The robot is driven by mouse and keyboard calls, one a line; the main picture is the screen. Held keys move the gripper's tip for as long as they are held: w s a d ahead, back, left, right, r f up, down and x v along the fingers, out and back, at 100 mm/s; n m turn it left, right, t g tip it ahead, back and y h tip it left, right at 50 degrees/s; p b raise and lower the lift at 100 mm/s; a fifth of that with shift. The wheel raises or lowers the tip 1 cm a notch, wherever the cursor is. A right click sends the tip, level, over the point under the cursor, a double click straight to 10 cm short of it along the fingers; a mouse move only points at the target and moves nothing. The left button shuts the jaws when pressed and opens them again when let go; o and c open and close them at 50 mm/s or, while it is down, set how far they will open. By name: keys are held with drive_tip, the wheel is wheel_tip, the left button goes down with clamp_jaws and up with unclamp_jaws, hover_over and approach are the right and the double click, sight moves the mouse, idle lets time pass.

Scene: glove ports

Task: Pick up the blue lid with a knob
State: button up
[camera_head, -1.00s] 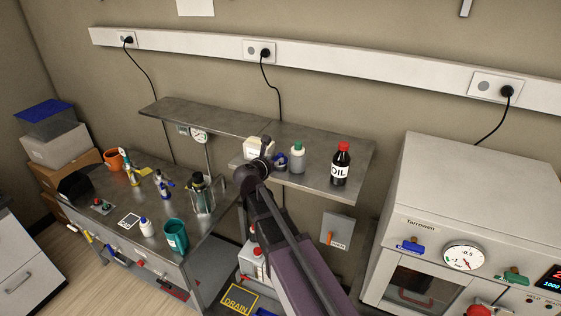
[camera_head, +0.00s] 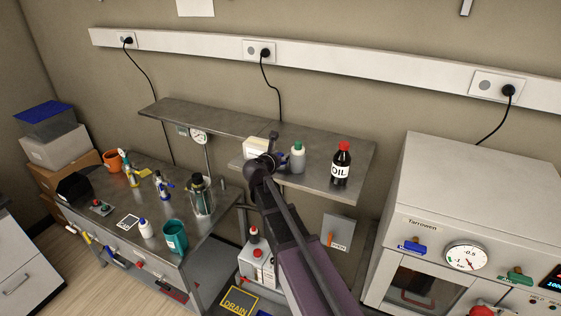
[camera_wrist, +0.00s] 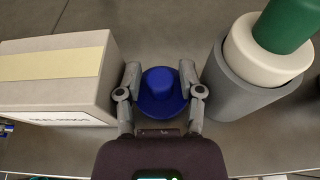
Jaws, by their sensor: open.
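The blue lid with a knob (camera_wrist: 160,95) lies on the grey metal shelf in the wrist view, its round knob facing up toward the camera. My gripper (camera_wrist: 160,84) is open, with one finger on each side of the lid. I cannot tell whether the fingers touch the lid. In the head view my gripper (camera_head: 273,146) is over the wall shelf, and the arm and gripper hide most of the lid.
A white box with a yellow strip (camera_wrist: 60,78) stands close on the left. A grey bottle with a green cap (camera_wrist: 262,65) stands close on the right. An OIL bottle (camera_head: 341,165) is farther right on the shelf (camera_head: 320,187).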

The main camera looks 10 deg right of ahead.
clamp_jaws()
drive_tip(key=shift+r, duration=0.2)
wheel_tip(320, 180, up, 10)
drive_tip(key=p, duration=1)
drive_tip(key=shift+f, duration=0.2)
idle(0.6)
